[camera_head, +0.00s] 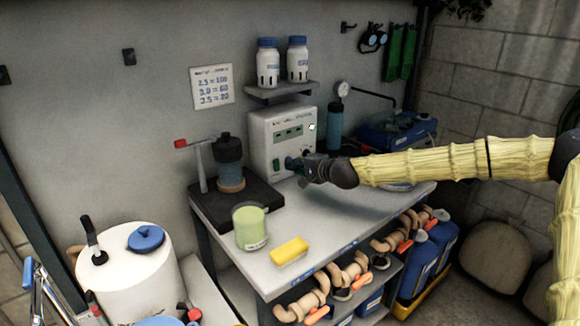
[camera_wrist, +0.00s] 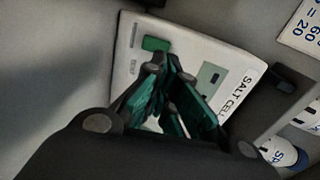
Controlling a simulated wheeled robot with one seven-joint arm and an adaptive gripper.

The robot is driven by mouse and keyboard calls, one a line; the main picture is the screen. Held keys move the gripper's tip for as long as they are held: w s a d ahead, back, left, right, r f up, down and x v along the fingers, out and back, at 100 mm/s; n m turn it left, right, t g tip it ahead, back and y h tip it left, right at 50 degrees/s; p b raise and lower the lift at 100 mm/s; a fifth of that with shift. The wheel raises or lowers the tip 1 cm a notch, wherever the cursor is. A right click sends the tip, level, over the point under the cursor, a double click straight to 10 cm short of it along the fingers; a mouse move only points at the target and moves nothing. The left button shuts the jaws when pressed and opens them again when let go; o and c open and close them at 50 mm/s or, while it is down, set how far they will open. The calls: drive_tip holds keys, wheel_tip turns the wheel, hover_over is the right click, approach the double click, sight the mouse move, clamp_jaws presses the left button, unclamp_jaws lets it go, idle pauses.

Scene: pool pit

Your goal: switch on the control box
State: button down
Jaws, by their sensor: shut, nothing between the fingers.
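The control box (camera_head: 272,120) is a white box at the back of the bench, with a display on its upper front. In the wrist view its face (camera_wrist: 205,50) is tilted and lettered "SALT CELL". A green switch-like part (camera_wrist: 155,44) sits on the face just beyond my fingertips; I cannot tell its position. My gripper (camera_head: 292,163) is at the lower front of the box, coming from the right. In the wrist view my gripper (camera_wrist: 165,72) is shut and empty, its green-padded fingers hiding part of the face. I cannot tell whether it touches the box.
A shelf (camera_head: 282,90) with two white bottles (camera_head: 268,64) hangs above the box. A dark-topped jar (camera_head: 229,162) stands left. A green cup (camera_head: 249,228) and a yellow sponge (camera_head: 289,251) are at the bench front. A blue case (camera_head: 395,130) is right. The bench's right front is clear.

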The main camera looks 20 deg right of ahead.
drive_tip(key=r+v, duration=0.1)
drive_tip(key=v, duration=0.6)
drive_tip(key=shift+w+r, duration=0.15)
idle(0.5)
